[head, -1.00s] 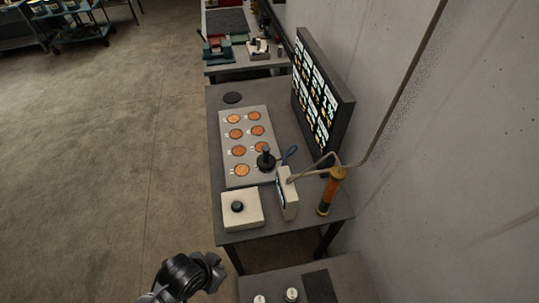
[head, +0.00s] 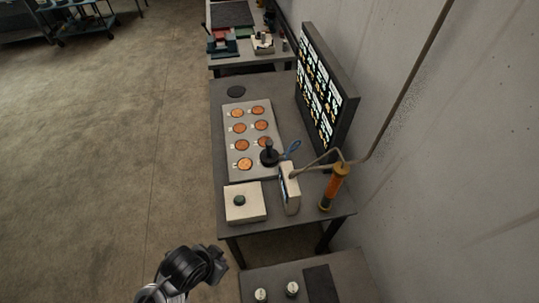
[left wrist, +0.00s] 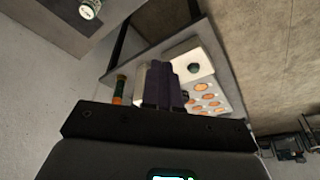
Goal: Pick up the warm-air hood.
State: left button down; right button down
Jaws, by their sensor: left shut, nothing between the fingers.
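No part is labelled as the warm-air hood. The likeliest one is a black round piece with an upright knob (head: 269,155), standing on the lower right of a pale plate (head: 237,172) with several copper discs. An orange tube (head: 334,188) on a bent pipe stands upright by the wall. My left gripper (head: 219,258) is off the near left corner of the table, apart from all these things. In the left wrist view its dark fingers (left wrist: 165,72) are together and empty, covering part of the table. My right gripper is in no view.
A white box with a dark green knob (head: 240,201) and an upright white panel (head: 289,189) stand at the table's near end. A lit display (head: 323,92) stands along the wall. A lower near table (head: 275,275) holds small jars.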

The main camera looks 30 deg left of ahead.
pick_arm(q)
jog(key=c, duration=0.6)
grip_release()
jog(key=shift+c, duration=0.2)
